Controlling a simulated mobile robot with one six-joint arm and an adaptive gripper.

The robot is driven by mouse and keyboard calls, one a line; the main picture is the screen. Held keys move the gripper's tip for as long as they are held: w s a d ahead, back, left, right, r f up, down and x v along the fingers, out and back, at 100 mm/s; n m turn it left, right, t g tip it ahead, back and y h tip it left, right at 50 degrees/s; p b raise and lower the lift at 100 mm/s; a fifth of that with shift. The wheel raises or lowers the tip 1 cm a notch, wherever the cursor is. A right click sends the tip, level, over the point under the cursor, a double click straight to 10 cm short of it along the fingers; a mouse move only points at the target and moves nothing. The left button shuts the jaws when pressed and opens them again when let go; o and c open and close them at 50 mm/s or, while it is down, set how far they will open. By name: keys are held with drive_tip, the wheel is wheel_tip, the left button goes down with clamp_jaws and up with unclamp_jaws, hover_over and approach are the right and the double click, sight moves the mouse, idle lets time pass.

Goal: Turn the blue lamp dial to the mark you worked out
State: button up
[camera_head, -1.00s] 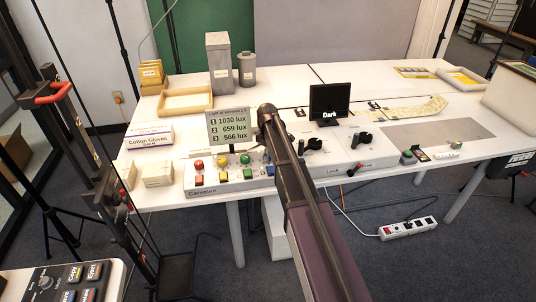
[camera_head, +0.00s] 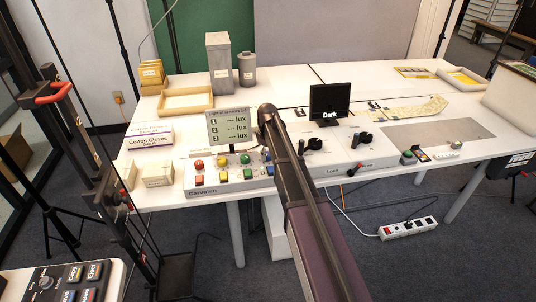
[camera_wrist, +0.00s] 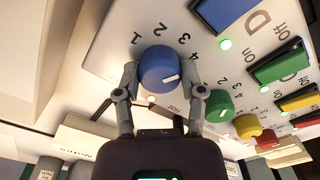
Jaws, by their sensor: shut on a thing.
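The blue dial (camera_wrist: 155,66) sits on the white panel in the wrist view, with the marks 1 to 4 printed around its upper side. Its white pointer line points to the right, toward the right finger and a little below the 4. My gripper (camera_wrist: 160,80) is shut on the blue dial, one finger on each side. In the head view, my arm hides most of the gripper and dial area. The light readout screen (camera_head: 228,126) shows dashes in place of three lux values.
A green dial (camera_wrist: 219,106), yellow and red knobs and coloured rocker switches lie right of the blue dial in the wrist view. A black monitor (camera_head: 329,103) reading "Dark" stands on the table. An open tray (camera_head: 185,110) and grey canisters are at the back left.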

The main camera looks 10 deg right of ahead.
drive_tip(key=m, duration=0.5)
drive_tip(key=shift+s+m, duration=0.15)
drive_tip(key=shift+m, duration=0.15)
drive_tip(key=m, duration=0.5)
idle(0.4)
drive_tip(key=o, duration=1.2)
drive_tip(key=shift+c, duration=0.2)
